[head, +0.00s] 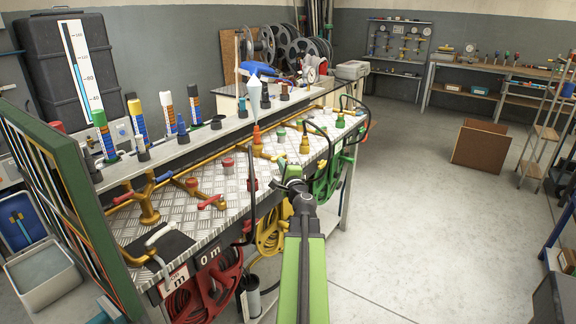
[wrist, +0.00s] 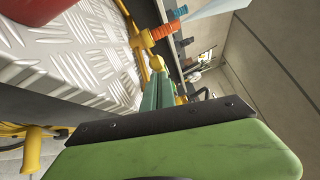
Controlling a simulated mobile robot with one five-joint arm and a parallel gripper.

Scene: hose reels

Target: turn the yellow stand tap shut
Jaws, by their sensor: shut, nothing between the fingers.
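My gripper (head: 291,170) is shut and empty at the front edge of the metal-topped bench, near its middle. In the wrist view its green fingers (wrist: 155,92) point along the bench edge. Another yellow-brass stand (head: 149,208) with a blue lever (head: 163,177) is farther left. I cannot tell for sure which is the task's tap, or its handle position.
The checkered bench top (head: 225,222) carries pipes and several red and green knobs. A red hose reel (head: 205,296), a yellow hose (head: 271,236) and a green hose (head: 328,180) hang below the front edge. The floor (head: 420,220) to the right is clear up to a brown box (head: 481,146).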

